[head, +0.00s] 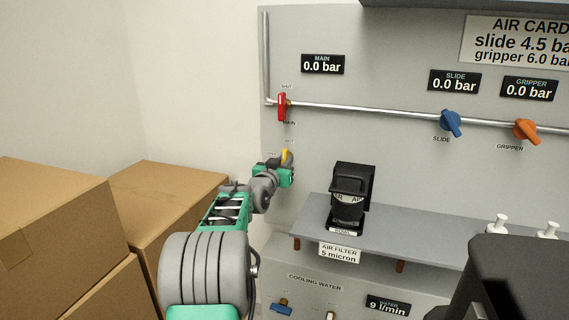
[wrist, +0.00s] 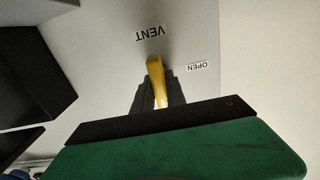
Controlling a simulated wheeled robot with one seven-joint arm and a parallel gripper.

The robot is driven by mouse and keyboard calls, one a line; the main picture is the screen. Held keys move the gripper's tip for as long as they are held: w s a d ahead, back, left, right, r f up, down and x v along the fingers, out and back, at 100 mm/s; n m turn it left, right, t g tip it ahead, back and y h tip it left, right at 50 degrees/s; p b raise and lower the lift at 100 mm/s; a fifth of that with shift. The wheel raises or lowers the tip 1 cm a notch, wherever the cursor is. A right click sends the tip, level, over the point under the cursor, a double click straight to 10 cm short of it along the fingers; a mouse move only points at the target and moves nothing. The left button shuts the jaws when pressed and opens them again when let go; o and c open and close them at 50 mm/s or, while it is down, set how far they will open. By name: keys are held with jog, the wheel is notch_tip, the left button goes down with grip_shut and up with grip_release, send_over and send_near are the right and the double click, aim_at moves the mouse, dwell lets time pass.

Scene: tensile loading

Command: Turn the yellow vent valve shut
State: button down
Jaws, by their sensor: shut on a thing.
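The yellow vent valve handle (head: 286,155) is on the grey panel at the left, below the red main valve. Only its tip shows above my gripper (head: 286,168) in the head view, pointing roughly up. In the wrist view the yellow handle (wrist: 154,68) sits between the dark fingers of my gripper (wrist: 158,95), which are shut on it. The OPEN label (wrist: 197,67) is to the right of the handle there. The valve's stem is hidden.
The red main valve (head: 282,107) is on the pipe just above my gripper. A black air filter (head: 350,198) stands on the grey shelf (head: 420,235) to the right. Cardboard boxes (head: 60,220) are stacked at the left, close to my arm. Blue and orange valves are farther right.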

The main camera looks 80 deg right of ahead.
jog(key=c, duration=1.4)
grip_release()
jog(key=shift+o, duration=0.2)
jog(key=shift+a, duration=0.1)
jog(key=a+p, duration=0.1)
jog(key=a, duration=0.6)
jog(key=shift+w+a, duration=0.3)
jog(key=shift+w, duration=0.1)
